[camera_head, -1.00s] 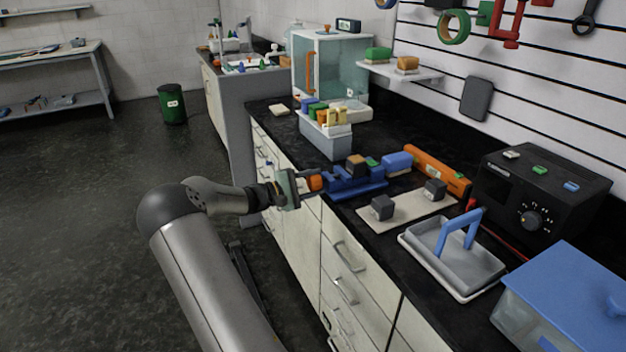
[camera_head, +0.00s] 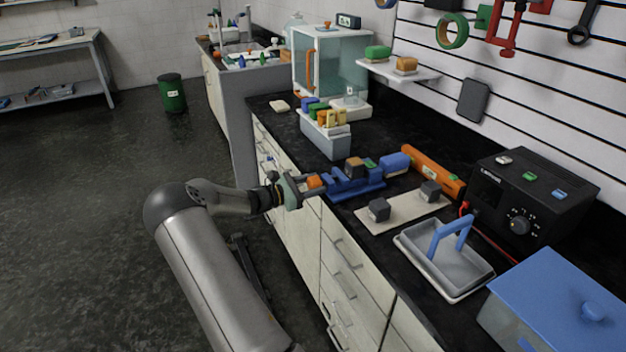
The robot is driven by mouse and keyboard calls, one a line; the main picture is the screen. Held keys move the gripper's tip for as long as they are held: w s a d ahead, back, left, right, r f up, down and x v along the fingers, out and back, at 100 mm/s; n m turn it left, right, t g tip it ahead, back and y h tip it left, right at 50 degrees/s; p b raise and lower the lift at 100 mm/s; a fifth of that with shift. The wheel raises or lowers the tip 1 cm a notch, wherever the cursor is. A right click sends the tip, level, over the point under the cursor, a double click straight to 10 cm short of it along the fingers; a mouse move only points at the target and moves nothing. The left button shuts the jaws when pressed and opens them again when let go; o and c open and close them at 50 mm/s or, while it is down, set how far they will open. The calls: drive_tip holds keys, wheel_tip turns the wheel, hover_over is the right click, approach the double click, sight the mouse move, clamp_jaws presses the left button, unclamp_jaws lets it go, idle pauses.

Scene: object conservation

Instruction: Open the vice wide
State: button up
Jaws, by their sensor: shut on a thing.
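The blue vice (camera_head: 357,187) stands at the front edge of the black bench. An orange-brown block (camera_head: 354,167) and a small green piece (camera_head: 370,164) sit at its jaws; whether they are clamped I cannot tell. Its orange handle (camera_head: 314,182) sticks out over the bench edge, toward my arm. My gripper (camera_head: 306,184) is at the handle, its fingers shut on it. The exact finger contact is small in this view.
A beige mat (camera_head: 402,213) with two dark blocks lies right of the vice. A grey tray with a blue handle (camera_head: 450,262) stands nearer. A grey bin of coloured pieces (camera_head: 325,139) stands behind. An orange level (camera_head: 432,172) lies behind the mat.

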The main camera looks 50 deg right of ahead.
drive_tip(key=n+p, duration=0.3)
drive_tip(key=n, duration=0.2)
drive_tip(key=shift+n, duration=0.3)
drive_tip(key=shift+w+f+n+p, duration=0.1)
drive_tip(key=shift+n+p, duration=0.65)
drive_tip(key=shift+n, duration=1.15)
drive_tip(key=o, duration=1)
drive_tip(key=b+v, duration=0.3)
drive_tip(key=v, duration=1.4)
drive_tip(key=shift+a, duration=0.25)
